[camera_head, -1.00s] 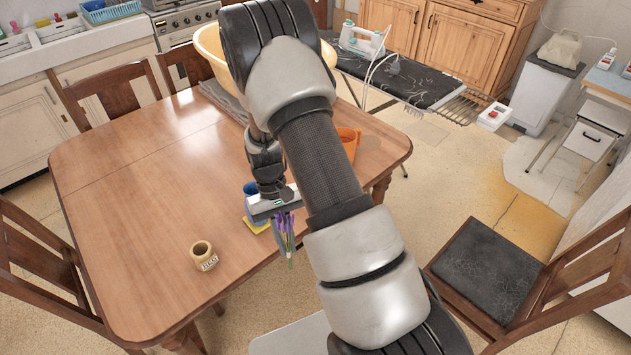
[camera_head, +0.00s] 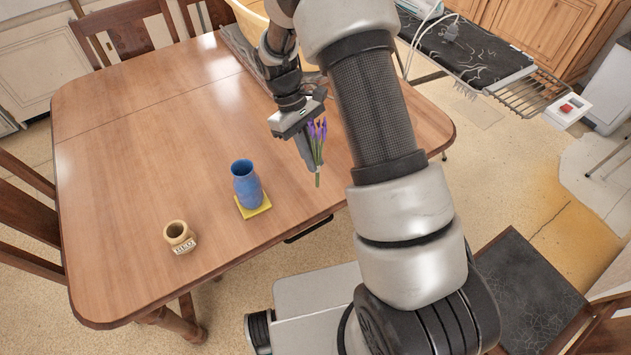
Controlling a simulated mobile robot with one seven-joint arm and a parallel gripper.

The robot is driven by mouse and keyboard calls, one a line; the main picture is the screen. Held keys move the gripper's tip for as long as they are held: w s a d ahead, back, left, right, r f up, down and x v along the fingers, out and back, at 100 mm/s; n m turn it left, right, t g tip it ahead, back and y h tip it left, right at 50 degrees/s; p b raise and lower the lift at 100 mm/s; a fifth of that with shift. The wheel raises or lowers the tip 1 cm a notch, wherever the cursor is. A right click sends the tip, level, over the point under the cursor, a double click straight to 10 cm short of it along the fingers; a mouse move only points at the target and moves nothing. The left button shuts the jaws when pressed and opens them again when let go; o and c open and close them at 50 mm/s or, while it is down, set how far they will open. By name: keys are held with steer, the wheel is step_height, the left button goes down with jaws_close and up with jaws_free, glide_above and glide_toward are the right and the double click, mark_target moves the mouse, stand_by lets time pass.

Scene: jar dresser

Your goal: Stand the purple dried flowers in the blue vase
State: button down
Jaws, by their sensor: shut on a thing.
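The blue vase (camera_head: 247,186) stands upright on a yellow square mat (camera_head: 254,207) near the front edge of the table. My gripper (camera_head: 312,160) is shut on the purple dried flowers (camera_head: 317,143), a small bunch with purple heads up and green stems down. It holds them to the right of the vase in the picture and apart from it. The fingers partly hide behind the bunch. The vase's mouth is in plain view and it looks empty.
A small tan lettered jar (camera_head: 179,237) stands on the table (camera_head: 130,190) left of the vase. A yellow basin (camera_head: 250,18) and grey folded item sit at the back, partly behind my arm. The table's left half is clear. Wooden chairs surround it.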

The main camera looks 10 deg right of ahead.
steer(key=w+r+n+t+h+b, duration=0.2)
steer(key=w+r+n+t+b, duration=0.1)
steer(key=w+n+b, duration=0.55)
step_height(320, 180, down, 9)
steer(key=s+n+b, duration=0.1)
steer(key=b, duration=0.2)
steer(key=shift+s, duration=0.2)
steer(key=shift+d+n, duration=0.1)
steer(key=shift+n, duration=0.15)
steer(key=shift+f, duration=0.15)
steer(key=c, duration=1.8)
jaws_free()
steer(key=p+v, duration=0.2)
steer(key=v, duration=1)
steer(key=shift+s, duration=0.2)
